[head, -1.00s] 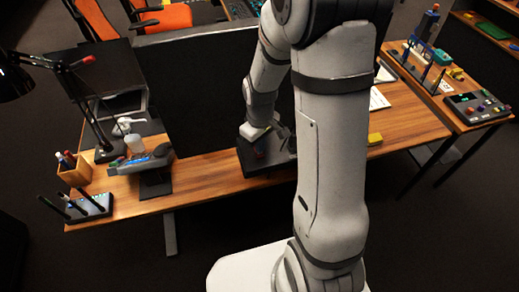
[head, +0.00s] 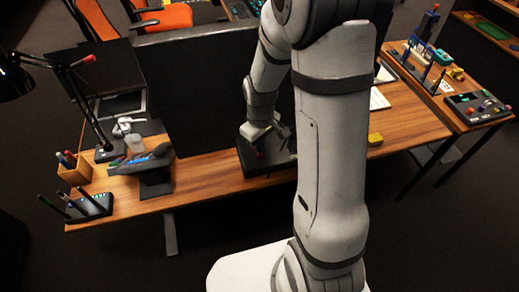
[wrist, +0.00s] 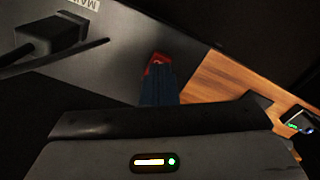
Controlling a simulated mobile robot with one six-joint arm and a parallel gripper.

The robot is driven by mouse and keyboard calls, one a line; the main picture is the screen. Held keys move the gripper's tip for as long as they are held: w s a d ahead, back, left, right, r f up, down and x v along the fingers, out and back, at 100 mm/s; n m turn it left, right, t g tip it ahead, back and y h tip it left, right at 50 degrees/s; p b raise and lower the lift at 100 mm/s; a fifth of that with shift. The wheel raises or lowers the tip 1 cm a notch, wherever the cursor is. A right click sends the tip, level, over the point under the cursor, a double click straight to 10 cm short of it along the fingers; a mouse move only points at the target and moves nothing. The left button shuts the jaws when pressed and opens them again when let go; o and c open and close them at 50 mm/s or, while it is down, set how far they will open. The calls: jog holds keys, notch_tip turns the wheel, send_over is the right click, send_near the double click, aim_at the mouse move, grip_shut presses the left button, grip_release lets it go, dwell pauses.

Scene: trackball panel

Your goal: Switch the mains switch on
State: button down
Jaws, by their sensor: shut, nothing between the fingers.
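A dark panel box (head: 245,163) sits on the wooden desk, partly behind my arm. The wrist view shows its grey face (wrist: 120,45) with a white label (wrist: 82,4), cut off, that reads "MAI". A small red part, seemingly the mains switch (wrist: 156,59), shows right at my fingertips. Its position, on or off, cannot be told. In the head view my gripper is low over the panel and hard to make out.
A black block with a cable (wrist: 50,36) stands on the panel face at left in the wrist view. A lamp (head: 95,125), a pen cup (head: 76,170) and a small stand (head: 152,182) are left on the desk. A yellow block (head: 375,139) lies right.

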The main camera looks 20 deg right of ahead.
jog(key=shift+f+b, duration=0.9)
jog(key=shift+f, duration=0.1)
dwell(0.4)
jog(key=shift+r, duration=0.2)
jog(key=shift+r+p, duration=2.45)
jog(key=shift+r, duration=0.9)
jog(key=s+r+m+t+b, duration=0.2)
jog(key=s+r+m, duration=0.4)
jog(key=s+r, duration=0.8)
jog(key=shift+s+r+t+b, duration=0.4)
jog(key=shift+r+t, duration=0.15)
jog(key=shift+t, duration=0.15)
